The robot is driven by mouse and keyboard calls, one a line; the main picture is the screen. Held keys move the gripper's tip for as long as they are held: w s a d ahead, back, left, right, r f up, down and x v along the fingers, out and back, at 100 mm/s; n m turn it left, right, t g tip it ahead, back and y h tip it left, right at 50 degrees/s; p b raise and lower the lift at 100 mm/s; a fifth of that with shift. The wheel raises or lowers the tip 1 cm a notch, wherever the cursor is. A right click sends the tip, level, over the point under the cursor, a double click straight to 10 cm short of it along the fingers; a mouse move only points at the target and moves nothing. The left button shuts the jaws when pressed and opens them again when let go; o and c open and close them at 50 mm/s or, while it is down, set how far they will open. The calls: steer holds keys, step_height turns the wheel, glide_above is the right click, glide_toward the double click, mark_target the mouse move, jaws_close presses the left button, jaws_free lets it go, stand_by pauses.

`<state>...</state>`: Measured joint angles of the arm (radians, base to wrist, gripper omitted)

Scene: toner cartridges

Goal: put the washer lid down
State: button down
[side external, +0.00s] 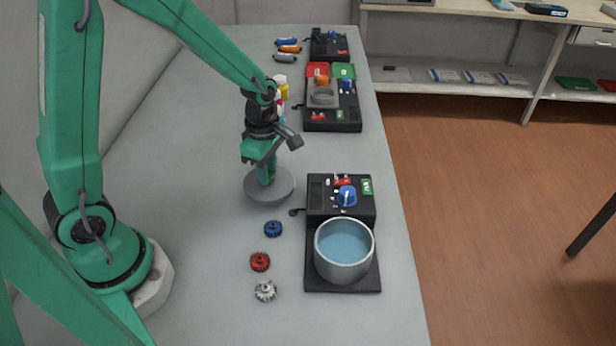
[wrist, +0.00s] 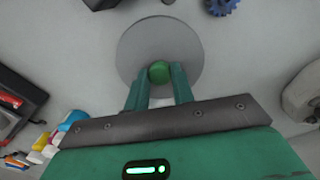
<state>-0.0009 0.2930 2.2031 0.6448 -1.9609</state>
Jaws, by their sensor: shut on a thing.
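The washer lid is a flat grey disc (side external: 283,188) with a green knob, seen at or just above the table left of the nearest black machine. In the wrist view the grey disc (wrist: 140,45) lies beyond my fingers, with its green knob (wrist: 159,71) between the fingertips. My gripper (side external: 266,178) points down over the disc and is shut on the knob; it also shows in the wrist view (wrist: 159,80). I cannot tell whether the disc touches the table. The nearest machine holds an open grey tub (side external: 344,262) with blue liquid inside.
Blue (side external: 273,229), red (side external: 260,262) and white (side external: 265,291) gears lie on the table (side external: 200,230) near the tub. The black machine (side external: 318,208) has a blue knob. Another machine (side external: 333,124), bottles (side external: 281,86) and coloured cylinders (side external: 288,45) stand farther back.

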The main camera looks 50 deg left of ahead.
steer(key=shift+f, duration=1.35)
steer(key=shift+f, duration=0.1)
steer(key=c, duration=1.2)
jaws_free()
step_height(320, 180, up, 12)
steer(key=shift+r, duration=0.15)
